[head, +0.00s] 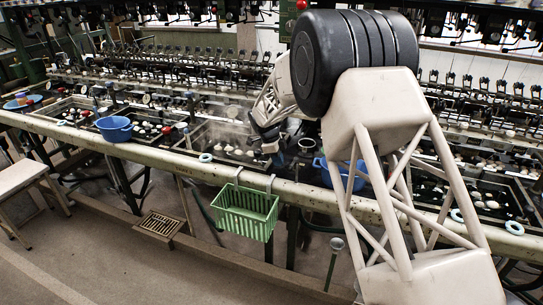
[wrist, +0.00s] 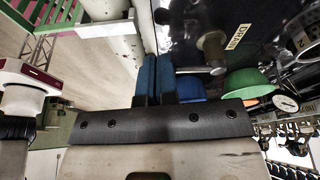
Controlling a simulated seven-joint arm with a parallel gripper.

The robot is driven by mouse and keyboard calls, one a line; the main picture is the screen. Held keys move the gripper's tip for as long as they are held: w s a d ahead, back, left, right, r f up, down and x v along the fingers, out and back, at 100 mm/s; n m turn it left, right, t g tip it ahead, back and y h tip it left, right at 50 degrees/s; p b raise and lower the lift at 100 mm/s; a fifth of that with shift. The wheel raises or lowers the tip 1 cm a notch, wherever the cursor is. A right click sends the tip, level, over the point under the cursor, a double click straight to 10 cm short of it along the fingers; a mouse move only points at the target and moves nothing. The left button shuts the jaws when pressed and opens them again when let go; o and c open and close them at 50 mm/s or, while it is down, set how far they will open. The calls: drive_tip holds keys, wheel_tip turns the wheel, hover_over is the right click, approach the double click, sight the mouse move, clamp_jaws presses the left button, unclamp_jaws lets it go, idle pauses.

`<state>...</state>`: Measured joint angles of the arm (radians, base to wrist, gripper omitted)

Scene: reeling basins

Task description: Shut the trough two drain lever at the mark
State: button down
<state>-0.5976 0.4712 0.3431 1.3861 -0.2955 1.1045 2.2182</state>
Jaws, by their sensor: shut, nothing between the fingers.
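My gripper (head: 270,146) is over the rail side of a middle trough in the head view. In the wrist view its two blue fingers (wrist: 157,78) are together, with nothing between them. A DRAIN label (wrist: 238,37) is on the dark trough surface to their right. A short brownish knob or pivot (wrist: 212,46), possibly part of the drain lever, stands beside the label, apart from the fingers. A plate with a 2 (wrist: 303,42) is at the right edge. I cannot make out the lever's full shape or its mark; in the head view my gripper and arm cover that area.
A pale rail (head: 150,153) runs along the trough front, with a green basket (head: 246,211) hanging from it. Blue basins (head: 115,128) stand along the troughs. The wrist view shows a green round object (wrist: 245,80) and a gauge (wrist: 285,103) near the fingers. A stool (head: 22,178) stands left.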

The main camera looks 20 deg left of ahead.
drive_tip(key=shift+d+f, duration=0.1)
drive_tip(key=shift+d, duration=0.6)
drive_tip(key=shift+d, duration=0.15)
drive_tip(key=shift+d, duration=0.3)
drive_tip(key=shift+d+f, duration=0.15)
drive_tip(key=shift+d, duration=0.25)
drive_tip(key=shift+s+a, duration=0.1)
drive_tip(key=shift+a, duration=0.05)
drive_tip(key=a, duration=0.1)
drive_tip(key=a+r, duration=0.1)
drive_tip(key=a, duration=0.2)
drive_tip(key=shift+s+r, duration=0.25)
drive_tip(key=shift+r, duration=0.15)
drive_tip(key=v, duration=0.9)
